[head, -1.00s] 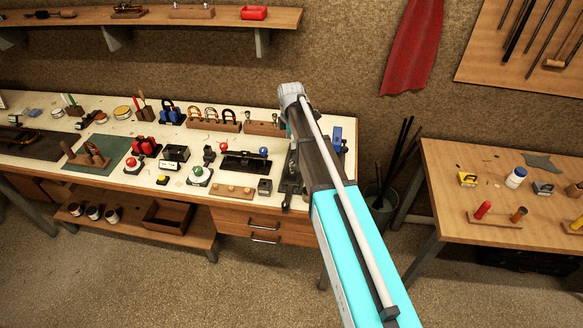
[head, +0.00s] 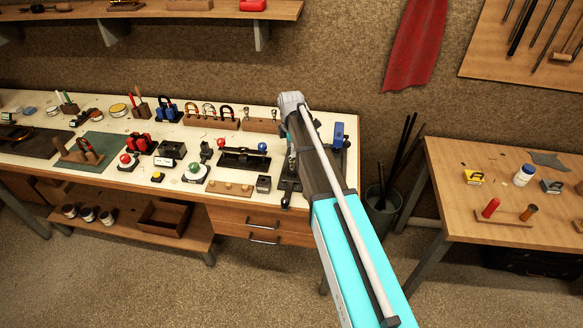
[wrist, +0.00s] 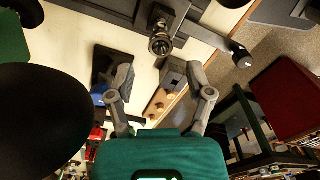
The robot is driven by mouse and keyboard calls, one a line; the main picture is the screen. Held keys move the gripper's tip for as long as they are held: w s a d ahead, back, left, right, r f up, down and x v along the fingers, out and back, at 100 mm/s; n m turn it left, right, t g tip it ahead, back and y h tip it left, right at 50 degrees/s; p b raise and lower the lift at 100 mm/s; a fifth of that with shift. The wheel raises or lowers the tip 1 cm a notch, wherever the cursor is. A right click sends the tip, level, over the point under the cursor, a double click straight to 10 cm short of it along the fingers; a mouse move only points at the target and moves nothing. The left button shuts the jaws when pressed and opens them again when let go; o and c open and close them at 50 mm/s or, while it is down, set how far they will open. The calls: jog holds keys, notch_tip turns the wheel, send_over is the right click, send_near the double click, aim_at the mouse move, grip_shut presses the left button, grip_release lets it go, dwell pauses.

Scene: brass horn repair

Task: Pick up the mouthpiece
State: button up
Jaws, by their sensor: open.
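My gripper (wrist: 160,88) is open and empty in the wrist view, its two dark fingers spread above the bench. In the head view my arm hides it. A round, hollow-ended metal piece (wrist: 160,42) sits in a dark bench fixture (wrist: 205,37), beyond the fingertips and apart from them. I cannot tell whether it is the mouthpiece. In the head view, small silver pieces stand in a wooden block (head: 259,126) at the back of the bench; they may be mouthpieces but are too small to be sure.
The crowded bench (head: 205,141) also holds a wooden strip with brass knobs (head: 232,189) and a dark slotted block (head: 264,184) near its front edge. A second table (head: 475,215) stands to the right, with a bin (head: 382,212) between. The floor in front is clear.

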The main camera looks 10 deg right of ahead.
aim_at(291, 162)
jog(key=shift+f+b, duration=0.7)
jog(key=shift+f, duration=0.3)
jog(key=shift+f+b, duration=2.6)
jog(key=shift+c, duration=0.2)
grip_shut()
